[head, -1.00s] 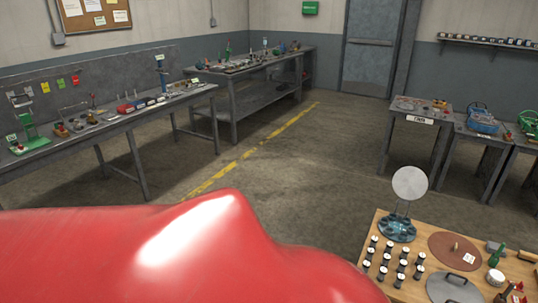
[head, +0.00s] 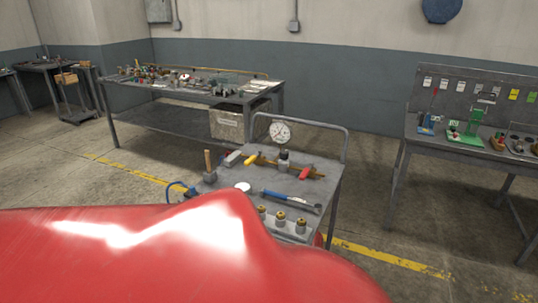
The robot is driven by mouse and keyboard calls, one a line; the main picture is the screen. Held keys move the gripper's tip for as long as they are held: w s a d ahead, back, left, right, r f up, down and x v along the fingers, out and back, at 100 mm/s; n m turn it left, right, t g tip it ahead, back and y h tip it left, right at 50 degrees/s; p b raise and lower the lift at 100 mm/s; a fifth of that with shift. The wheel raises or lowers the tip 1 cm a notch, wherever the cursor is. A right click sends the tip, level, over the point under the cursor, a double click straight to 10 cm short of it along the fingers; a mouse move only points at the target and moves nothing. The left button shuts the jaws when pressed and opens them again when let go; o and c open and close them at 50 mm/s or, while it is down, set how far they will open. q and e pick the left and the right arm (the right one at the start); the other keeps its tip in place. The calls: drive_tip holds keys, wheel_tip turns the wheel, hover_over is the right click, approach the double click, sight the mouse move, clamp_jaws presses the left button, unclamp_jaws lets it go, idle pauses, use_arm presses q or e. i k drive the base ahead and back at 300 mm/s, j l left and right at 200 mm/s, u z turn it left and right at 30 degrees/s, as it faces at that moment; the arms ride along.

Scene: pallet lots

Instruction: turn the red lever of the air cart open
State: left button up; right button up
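The air cart (head: 335,195) stands a little right of the middle in the head view, a grey cart with a raised rail at its back. A brass pipe (head: 275,163) runs across its top with a round white gauge (head: 280,132) above it. The red lever (head: 306,172) is at the right part of the pipe. A yellow lever (head: 251,160) is at its left part. The red lever's exact angle is too small to tell. Neither of my grippers is in view.
A blue-handled tool (head: 291,201) and several brass fittings (head: 280,219) lie on the cart's front. A long bench (head: 180,96) stands behind, another bench (head: 470,148) at right. My red body covers the lower left. Floor between cart and right bench is clear.

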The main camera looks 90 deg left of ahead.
sight(305, 173)
drive_tip(key=u, duration=2.35)
drive_tip(key=i+j+u, duration=0.1)
drive_tip(key=i+j, duration=0.15)
